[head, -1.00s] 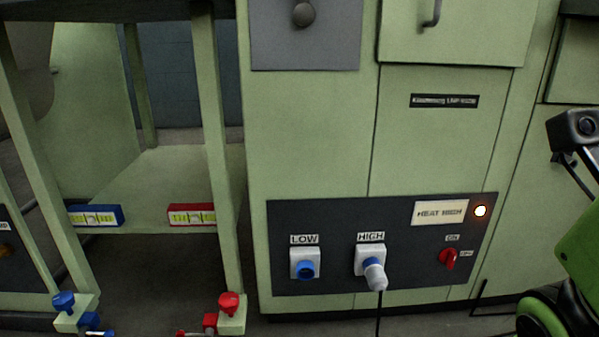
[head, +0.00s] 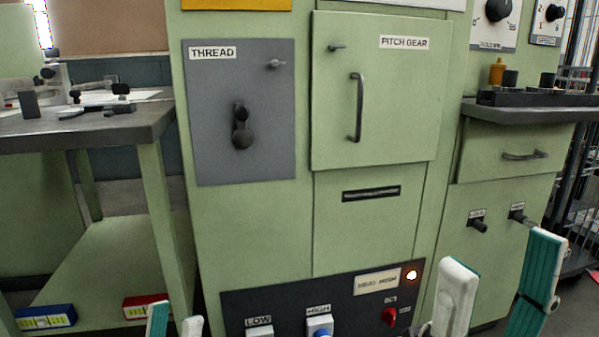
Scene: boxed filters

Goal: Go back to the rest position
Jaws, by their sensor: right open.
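My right gripper (head: 497,277) is at the bottom right. Its two teal and white fingers are well apart with nothing between them, in front of the green machine. My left gripper (head: 174,321) shows only as two teal and white fingertips at the bottom edge, in front of the machine's lower left. A small gap shows between these tips, but the rest of that gripper is below the picture, so its opening is unclear. I see nothing held in either gripper.
The green machine (head: 375,235) fills the middle, with a dark control panel (head: 285,300), lit lamp (head: 411,275) and red switch (head: 389,317) low down. A workbench (head: 120,133) stands left, above a shelf with blue (head: 45,317) and red (head: 140,304) boxes. A drawer cabinet (head: 508,165) stands right.

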